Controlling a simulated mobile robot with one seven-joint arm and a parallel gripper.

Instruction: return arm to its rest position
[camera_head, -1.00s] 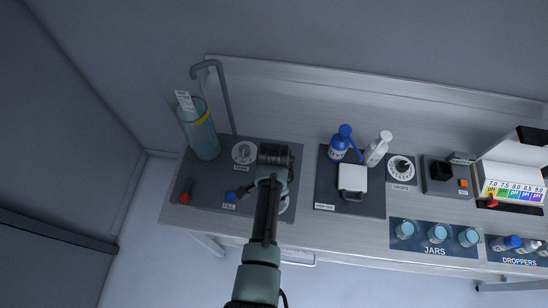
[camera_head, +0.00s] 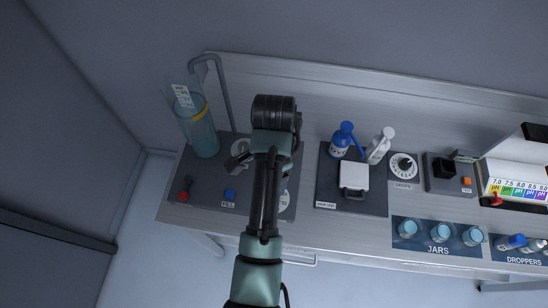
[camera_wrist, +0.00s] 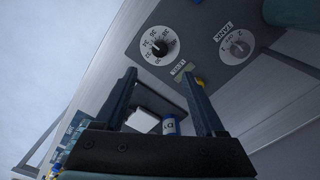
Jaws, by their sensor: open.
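My arm (camera_head: 266,195) reaches up over the left part of the bench in the head view, with its dark wrist (camera_head: 274,112) above the grey panel. In the wrist view my gripper (camera_wrist: 160,76) has its two dark fingers well apart, with nothing held between the tips. A numbered white dial (camera_wrist: 160,45) and the TANK knob (camera_wrist: 236,46) lie beyond the fingertips there. A small white box (camera_wrist: 142,121) and a blue-labelled bottle (camera_wrist: 170,125) show between the fingers, farther off. My arm hides part of the panel in the head view.
A clear tank (camera_head: 201,130) with a yellow band stands at left beside a bent grey pipe (camera_head: 222,90). Blue (camera_head: 342,140) and white (camera_head: 379,146) bottles, a white-lidded device (camera_head: 353,176), the DROPS dial (camera_head: 403,166) and the JARS tray (camera_head: 399,238) are to the right.

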